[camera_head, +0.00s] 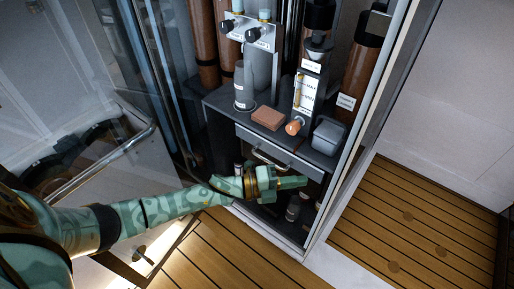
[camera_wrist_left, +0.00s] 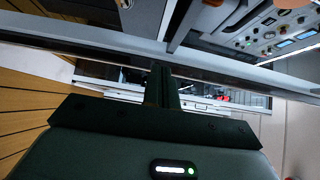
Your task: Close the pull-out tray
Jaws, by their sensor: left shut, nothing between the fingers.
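The pull-out tray (camera_head: 290,159) is a dark grey front with a light bar handle (camera_head: 265,160), set below the cabinet's worktop. How far it stands out from the cabinet is hard to tell. My left gripper (camera_head: 292,182) is shut and empty, in front of and just below the tray front, and its arm comes in from the left. Whether it touches the tray cannot be told. In the left wrist view the shut fingers (camera_wrist_left: 162,85) point at a long grey edge. My right gripper is not in view.
The worktop (camera_head: 222,103) holds a grey bottle (camera_head: 243,87), a brown block (camera_head: 268,118) and a grey container (camera_head: 328,136). Small jars (camera_head: 292,212) stand in the space below. A glass door frame (camera_head: 357,130) is at right. The wooden floor (camera_head: 410,215) is clear.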

